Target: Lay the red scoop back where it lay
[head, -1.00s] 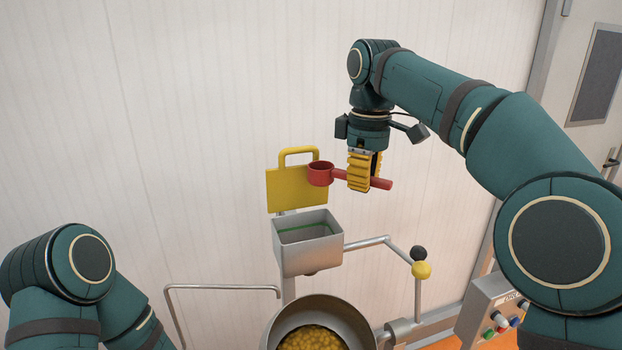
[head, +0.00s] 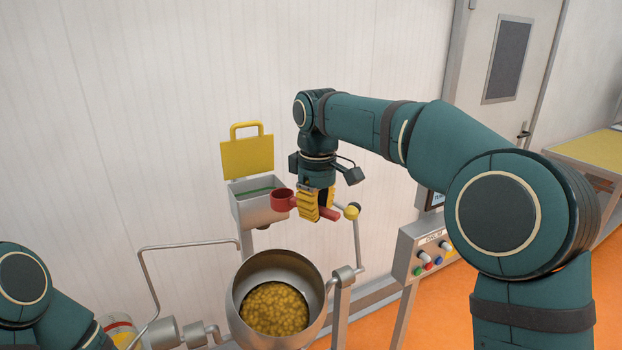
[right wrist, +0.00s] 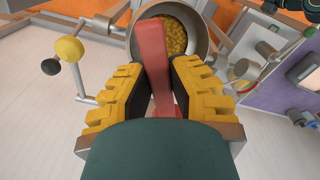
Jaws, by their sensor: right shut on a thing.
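The red scoop (head: 284,199) is held by its handle in my right gripper (head: 317,205), whose yellow fingers are shut on it. Its cup points left in the head view, in front of the right side of a small steel box. In the right wrist view the red handle (right wrist: 154,70) runs between the yellow fingers (right wrist: 154,95); the cup is not clearly seen there. My left gripper is not in view; only part of my left arm shows at the lower left.
The steel box (head: 255,212) has its yellow lid (head: 247,157) standing open. A steel bowl (head: 240,290) with yellow contents (head: 272,308) is below. A lever with a yellow knob (head: 351,211) stands close right of the scoop. A control panel (head: 428,247) is further right.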

